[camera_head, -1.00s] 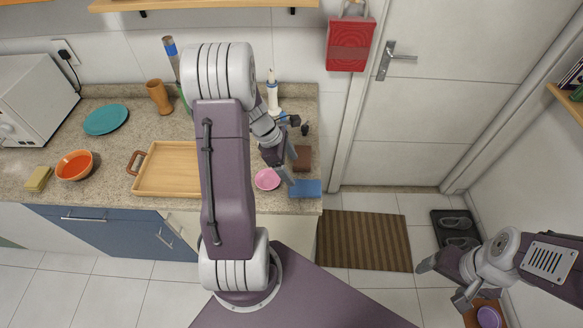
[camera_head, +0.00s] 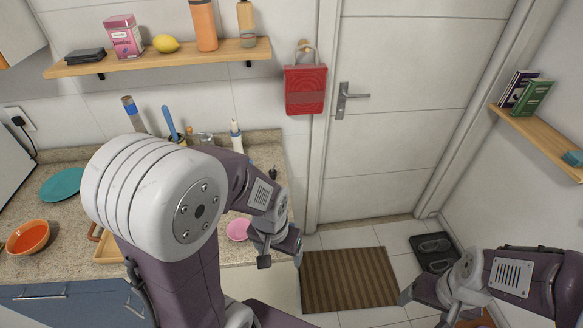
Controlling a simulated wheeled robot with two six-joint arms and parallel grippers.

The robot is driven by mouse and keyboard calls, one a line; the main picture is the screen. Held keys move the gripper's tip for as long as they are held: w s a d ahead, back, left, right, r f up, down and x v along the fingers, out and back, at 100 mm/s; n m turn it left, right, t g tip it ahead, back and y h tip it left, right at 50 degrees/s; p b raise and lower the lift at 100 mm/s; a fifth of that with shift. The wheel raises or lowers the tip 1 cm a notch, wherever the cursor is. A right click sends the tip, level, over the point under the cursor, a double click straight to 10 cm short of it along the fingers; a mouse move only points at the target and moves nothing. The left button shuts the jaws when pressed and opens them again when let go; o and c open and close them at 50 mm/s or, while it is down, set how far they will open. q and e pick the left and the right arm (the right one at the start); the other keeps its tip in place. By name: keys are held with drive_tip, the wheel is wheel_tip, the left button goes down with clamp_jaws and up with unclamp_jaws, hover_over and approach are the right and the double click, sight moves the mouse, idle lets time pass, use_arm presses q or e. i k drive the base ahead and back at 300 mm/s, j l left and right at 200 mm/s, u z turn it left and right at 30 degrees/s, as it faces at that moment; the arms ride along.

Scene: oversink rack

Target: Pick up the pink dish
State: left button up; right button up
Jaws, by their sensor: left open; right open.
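The pink dish (camera_head: 238,229) lies flat on the speckled counter near its right end, partly covered by my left arm and wrist. My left gripper (camera_head: 281,256) is open, just to the right of and in front of the dish, by the counter's front right corner. It holds nothing that I can see. My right gripper (camera_head: 424,306) is open at the lower right, above the floor and far from the dish.
An orange bowl (camera_head: 28,237) and a teal plate (camera_head: 62,185) stand on the counter at left. A wooden tray (camera_head: 108,249) is mostly hidden behind my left arm. A shelf (camera_head: 160,58) hangs above. A brown striped mat (camera_head: 348,279) lies on the floor.

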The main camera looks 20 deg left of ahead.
sight(236, 228)
drive_tip(key=u, duration=1.5)
